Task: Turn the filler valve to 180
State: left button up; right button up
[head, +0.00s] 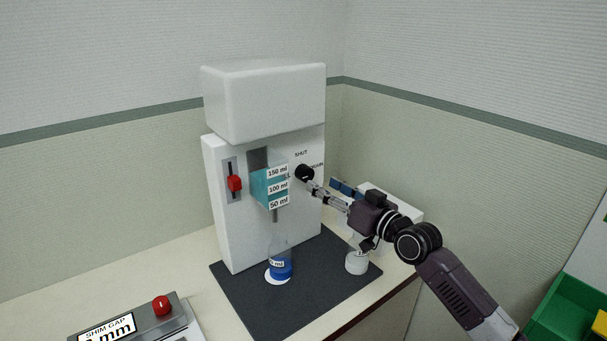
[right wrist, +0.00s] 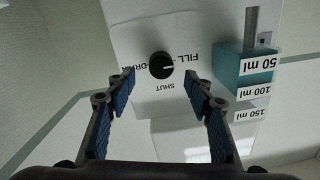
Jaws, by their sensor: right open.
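The filler valve is a round black knob (head: 304,173) on the front of a white filling machine (head: 232,220). It also shows in the right wrist view (right wrist: 161,65), where the lettering is upside down. In the head view the right gripper (head: 330,194) partly hides the lettering. My left gripper is out of view.
A teal-filled tank (head: 262,188) with 50, 100 and 150 ml labels stands beside the knob. Below it a bottle with blue contents (head: 280,268) stands on a dark mat (head: 240,292). A red lever (head: 235,184), a white jar (head: 356,263) and a shim gap box (head: 162,307) are nearby.

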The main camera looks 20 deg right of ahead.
aim_at(309, 176)
jog(key=x, duration=0.2)
jog(key=p+x, duration=0.1)
jog(key=x, duration=0.1)
jog(key=shift+w+a+r, duration=0.1)
jog(key=shift+r, duration=0.15)
jog(key=shift+x, duration=1.05)
jog(key=shift+f, duration=0.15)
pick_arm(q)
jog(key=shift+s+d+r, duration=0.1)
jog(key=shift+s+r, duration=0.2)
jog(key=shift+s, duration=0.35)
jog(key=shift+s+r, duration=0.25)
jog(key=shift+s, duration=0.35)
pick_arm(e)
jog(key=c, duration=1.2)
